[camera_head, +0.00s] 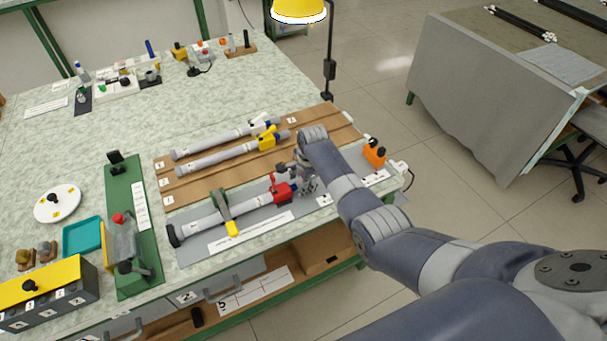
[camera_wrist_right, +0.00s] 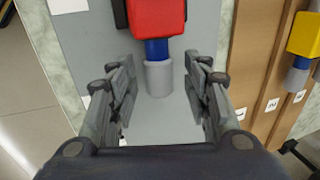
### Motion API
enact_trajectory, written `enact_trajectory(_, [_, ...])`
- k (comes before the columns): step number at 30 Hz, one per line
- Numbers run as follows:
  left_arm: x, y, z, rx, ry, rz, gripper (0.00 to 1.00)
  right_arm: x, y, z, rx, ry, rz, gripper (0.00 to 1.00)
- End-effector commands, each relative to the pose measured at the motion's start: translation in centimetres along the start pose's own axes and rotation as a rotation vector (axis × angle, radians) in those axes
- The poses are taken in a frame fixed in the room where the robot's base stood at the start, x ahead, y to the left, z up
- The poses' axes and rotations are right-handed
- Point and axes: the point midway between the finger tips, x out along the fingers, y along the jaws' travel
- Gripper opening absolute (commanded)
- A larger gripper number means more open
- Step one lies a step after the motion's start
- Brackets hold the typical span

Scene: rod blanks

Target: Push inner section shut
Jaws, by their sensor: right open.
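A grey telescopic rod (camera_head: 250,204) with a red collar (camera_head: 283,190) lies on the grey mat (camera_head: 192,250). In the right wrist view the red collar (camera_wrist_right: 157,18) is at the top. A short blue band (camera_wrist_right: 157,48) shows below it, then the grey end of the inner section (camera_wrist_right: 160,78). My right gripper (camera_head: 306,183) is at the red-collar end of the rod. In the wrist view its open fingers (camera_wrist_right: 163,95) stand on either side of the grey end, with gaps on both sides. My left gripper is not in view.
Two more rods, with white (camera_head: 215,140) and yellow (camera_head: 215,158) collars, lie on a brown board (camera_head: 190,190) behind. An orange object (camera_head: 374,152) stands right of my gripper. A green fixture (camera_head: 124,190) stands left.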

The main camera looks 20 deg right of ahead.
Motion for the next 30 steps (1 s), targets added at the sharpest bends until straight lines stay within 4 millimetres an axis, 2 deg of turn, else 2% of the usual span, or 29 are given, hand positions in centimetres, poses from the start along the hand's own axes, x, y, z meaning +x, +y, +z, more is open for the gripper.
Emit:
enact_trajectory(8, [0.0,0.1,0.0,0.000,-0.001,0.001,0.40,-2.7,0.0,0.0,0.000,0.001,-0.002,0.45])
enact_trajectory(22, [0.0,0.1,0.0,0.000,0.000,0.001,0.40,-9.8,-0.1,0.1,-0.001,-0.001,-0.002,0.45])
enact_trajectory(30, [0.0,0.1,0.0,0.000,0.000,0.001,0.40,-11.6,0.0,0.1,0.000,-0.001,0.001,0.45])
